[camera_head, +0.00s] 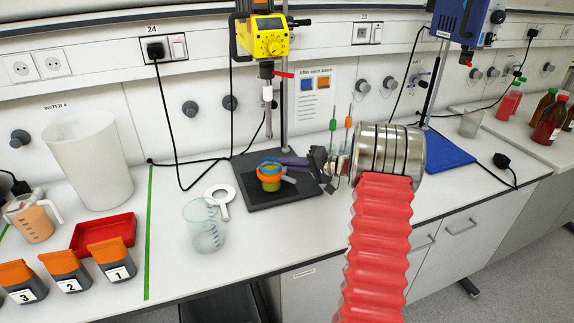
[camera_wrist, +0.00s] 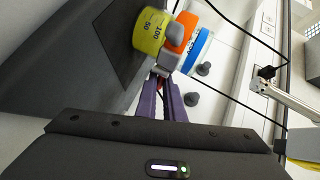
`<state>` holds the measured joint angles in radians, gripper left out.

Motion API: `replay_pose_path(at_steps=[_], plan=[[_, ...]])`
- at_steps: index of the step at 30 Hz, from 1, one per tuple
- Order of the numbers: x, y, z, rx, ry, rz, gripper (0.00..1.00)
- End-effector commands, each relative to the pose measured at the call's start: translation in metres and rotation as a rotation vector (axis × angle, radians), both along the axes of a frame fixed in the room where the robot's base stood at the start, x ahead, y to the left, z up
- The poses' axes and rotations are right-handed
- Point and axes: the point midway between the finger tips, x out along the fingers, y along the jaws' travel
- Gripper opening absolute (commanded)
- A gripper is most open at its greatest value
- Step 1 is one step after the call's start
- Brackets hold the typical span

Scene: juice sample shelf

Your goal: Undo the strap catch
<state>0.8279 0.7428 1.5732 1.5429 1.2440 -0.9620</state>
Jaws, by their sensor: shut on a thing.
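A small cup (camera_head: 271,185) stands on the black base plate of the yellow stirrer, with an orange strap (camera_head: 267,172) round it and a blue rim above. In the wrist view the yellow-green cup (camera_wrist: 149,30) shows measuring marks, with the orange strap (camera_wrist: 182,35) and blue rim (camera_wrist: 203,47) beside it. A grey strap catch (camera_wrist: 171,63) sits on the cup's near side. My gripper (camera_head: 287,167) reaches in from the right; its purple fingers (camera_wrist: 162,84) are shut on the catch. The fingertips partly hide their contact with it.
The yellow stirrer (camera_head: 268,38) and its shaft hang above the cup. A red tray (camera_head: 103,234) is further left. A blue plate (camera_head: 447,150) lies right of my arm.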

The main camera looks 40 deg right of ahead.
Motion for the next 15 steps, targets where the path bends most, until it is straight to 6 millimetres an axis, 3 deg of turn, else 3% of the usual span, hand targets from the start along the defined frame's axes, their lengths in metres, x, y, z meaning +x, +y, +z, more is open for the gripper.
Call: replay_pose_path(at_steps=[15], plan=[[-0.0044, -0.0021, -0.0023, 0.001, 0.006, -0.153, 0.00]])
